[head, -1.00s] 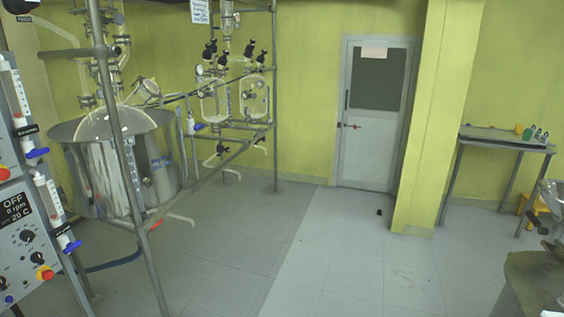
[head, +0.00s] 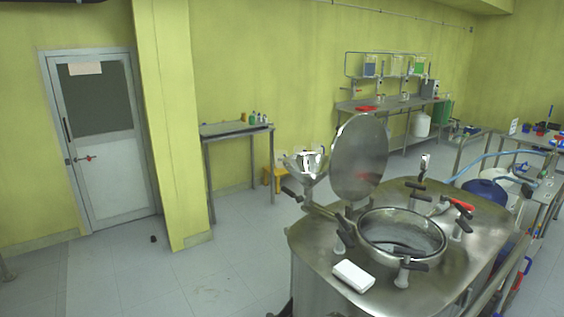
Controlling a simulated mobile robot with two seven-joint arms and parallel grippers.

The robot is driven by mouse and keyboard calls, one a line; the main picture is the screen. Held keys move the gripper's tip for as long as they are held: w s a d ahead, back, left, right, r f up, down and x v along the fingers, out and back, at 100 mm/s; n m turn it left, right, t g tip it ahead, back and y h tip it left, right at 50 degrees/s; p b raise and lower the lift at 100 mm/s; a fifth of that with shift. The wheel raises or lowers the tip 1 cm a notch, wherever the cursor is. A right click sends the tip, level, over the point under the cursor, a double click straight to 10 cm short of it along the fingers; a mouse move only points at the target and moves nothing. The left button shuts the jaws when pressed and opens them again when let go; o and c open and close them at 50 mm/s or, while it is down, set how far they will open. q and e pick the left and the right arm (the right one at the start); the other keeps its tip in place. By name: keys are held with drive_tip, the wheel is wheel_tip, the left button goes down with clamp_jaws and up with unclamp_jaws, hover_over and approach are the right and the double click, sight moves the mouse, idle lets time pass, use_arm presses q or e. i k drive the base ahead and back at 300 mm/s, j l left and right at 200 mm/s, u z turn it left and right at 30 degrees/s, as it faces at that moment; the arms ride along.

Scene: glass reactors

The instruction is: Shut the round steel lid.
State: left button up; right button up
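The round steel lid (head: 360,158) stands raised, close to upright, on the left side of a round opening (head: 402,235) in the top of a steel vessel (head: 465,262). The opening's rim is uncovered, and several black-handled clamps stand around it. A hinge arm (head: 322,210) runs near the lid's lower left. Neither of my grippers shows in the head view.
A white box (head: 353,276) lies on the vessel top near its front edge. A steel funnel-like part (head: 303,163) stands left of the lid. A steel side table (head: 235,129) is by the wall.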

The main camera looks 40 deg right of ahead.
sight(358, 154)
drive_tip(key=i+j+z, duration=0.1)
drive_tip(key=i+z, duration=0.2)
drive_tip(key=z, duration=0.2)
drive_tip(key=i+j+z, duration=0.25)
drive_tip(key=z, duration=0.25)
drive_tip(key=i+j+z, duration=0.2)
drive_tip(key=z, duration=0.3)
drive_tip(key=i+j+z, duration=0.1)
drive_tip(key=j+z, duration=0.4)
drive_tip(key=i+j+z, duration=0.1)
drive_tip(key=j+z, duration=0.45)
drive_tip(key=j, duration=0.2)
drive_tip(key=j+z, duration=0.35)
drive_tip(key=j, duration=0.55)
